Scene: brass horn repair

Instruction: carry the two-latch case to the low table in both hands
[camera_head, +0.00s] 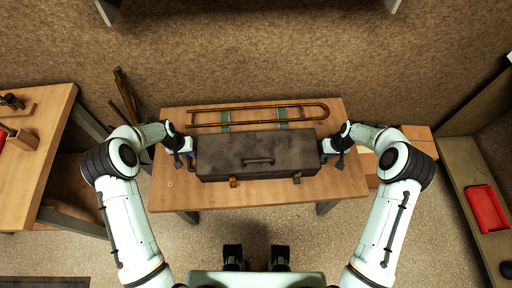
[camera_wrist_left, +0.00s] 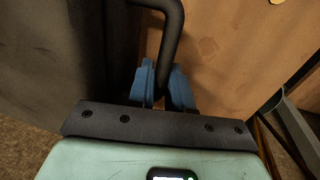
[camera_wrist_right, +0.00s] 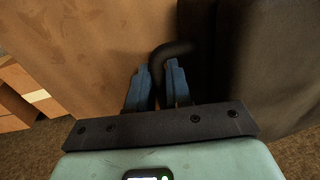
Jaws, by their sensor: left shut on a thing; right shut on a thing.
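My left gripper (camera_head: 188,148) is shut on the bar handle at the case's left end, which shows in the left wrist view (camera_wrist_left: 172,40). My right gripper (camera_head: 334,148) is shut on the right end handle, seen in the right wrist view (camera_wrist_right: 168,50).
A long brass slide (camera_head: 258,114) lies on green supports at the table's back. A workbench (camera_head: 36,140) stands at the left. A shelf (camera_head: 466,188) with a red tray (camera_head: 486,209) stands at the right. A wooden box (camera_head: 418,143) is behind my right arm.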

